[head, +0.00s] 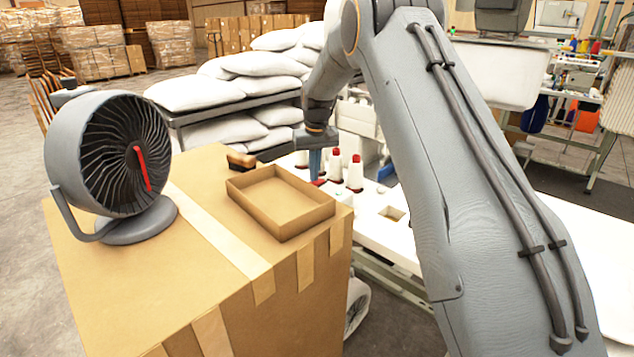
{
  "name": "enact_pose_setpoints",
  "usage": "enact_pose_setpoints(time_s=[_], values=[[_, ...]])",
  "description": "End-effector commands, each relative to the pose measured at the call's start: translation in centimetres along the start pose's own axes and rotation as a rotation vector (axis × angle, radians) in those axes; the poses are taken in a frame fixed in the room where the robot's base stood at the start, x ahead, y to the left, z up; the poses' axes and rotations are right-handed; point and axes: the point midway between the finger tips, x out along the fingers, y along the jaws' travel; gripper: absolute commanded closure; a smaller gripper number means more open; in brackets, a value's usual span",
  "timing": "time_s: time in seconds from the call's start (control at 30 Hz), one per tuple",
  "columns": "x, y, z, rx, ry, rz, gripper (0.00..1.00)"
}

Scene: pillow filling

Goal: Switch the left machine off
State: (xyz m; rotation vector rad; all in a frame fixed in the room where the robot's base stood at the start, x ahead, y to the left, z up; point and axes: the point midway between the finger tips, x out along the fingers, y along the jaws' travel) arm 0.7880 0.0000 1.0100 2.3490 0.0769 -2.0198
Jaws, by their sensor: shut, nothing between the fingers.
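My gripper (316,172) shows in the head view beyond the cardboard tray, pointing down with its blue fingers together. It is just above the white work table (385,232). A small red part (318,182) lies right at the fingertips; I cannot tell whether they touch it or whether it is a switch. White spools or bottles with red tops (355,173) stand just right of the fingers. White machine parts (358,118) show behind them, partly hidden by my arm. No switch is clearly visible, and I cannot tell whether the machine is on.
A large cardboard box (150,290) fills the left front, bearing a grey fan (110,155), an open cardboard tray (285,228) and a brush (240,158). A rack of white pillows (225,130) stands behind. Another work area (580,75) lies at the back right.

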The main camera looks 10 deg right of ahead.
Motion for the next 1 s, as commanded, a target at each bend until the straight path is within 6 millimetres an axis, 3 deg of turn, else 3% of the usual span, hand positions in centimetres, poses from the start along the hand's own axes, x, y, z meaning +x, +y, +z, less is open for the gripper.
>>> enact_pose_setpoints(time_s=[0.53,1.0], values=[[0.4,0.0,0.1,0.000,0.000,0.000,1.00],[-2.7,0.0,-0.4,0.000,0.000,0.000,1.00]])
